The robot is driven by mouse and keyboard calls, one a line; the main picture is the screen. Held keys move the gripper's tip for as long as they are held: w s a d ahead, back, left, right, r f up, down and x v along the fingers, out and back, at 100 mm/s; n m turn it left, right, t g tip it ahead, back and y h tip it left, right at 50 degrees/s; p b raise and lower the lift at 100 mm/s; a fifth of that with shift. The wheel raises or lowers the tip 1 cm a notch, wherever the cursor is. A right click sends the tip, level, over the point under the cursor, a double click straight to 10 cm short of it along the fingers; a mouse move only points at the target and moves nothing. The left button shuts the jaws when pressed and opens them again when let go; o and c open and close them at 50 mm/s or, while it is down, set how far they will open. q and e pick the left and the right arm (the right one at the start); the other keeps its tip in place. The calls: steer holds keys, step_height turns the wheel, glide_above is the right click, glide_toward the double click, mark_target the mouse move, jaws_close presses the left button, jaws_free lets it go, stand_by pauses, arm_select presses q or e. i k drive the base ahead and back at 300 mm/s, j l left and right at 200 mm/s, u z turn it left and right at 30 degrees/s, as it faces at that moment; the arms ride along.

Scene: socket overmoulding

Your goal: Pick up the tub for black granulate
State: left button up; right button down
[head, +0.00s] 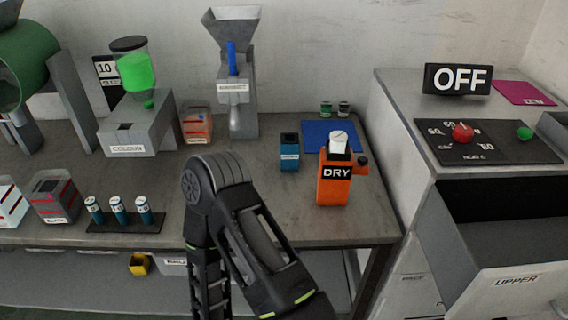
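A grey, see-through tub (57,197) with red stripes stands at the left of the grey workbench. Its front label is small and seems to read BLACK. A similar pale tub with red stripes (10,203) stands left of it, cut by the picture edge. One of my black arms rises from the bottom middle and bends at a joint above the bench front. It is right of the grey tub and apart from it. Neither gripper's fingertips can be made out.
A rack (127,222) with several blue-and-white vials stands right of the tub. Further along are a dispenser (137,122), a hopper machine (233,85), a blue box (289,152) and an orange DRY container (335,180). An open UPPER drawer (515,280) juts out at right.

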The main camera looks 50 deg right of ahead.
mark_target(53, 194)
steer(key=z, duration=2.2)
steer(key=u, duration=1.95)
steer(key=j+z, duration=0.1)
steer(key=z, duration=0.3)
steer(key=i+j+z, duration=0.1)
steer(key=z, duration=0.75)
steer(key=j+z, duration=0.25)
steer(key=j, duration=0.25)
steer(key=j+z, duration=0.3)
steer(key=j, duration=0.2)
steer(key=k+j+z, duration=0.25)
steer(key=j, duration=0.2)
steer(key=i, duration=0.1)
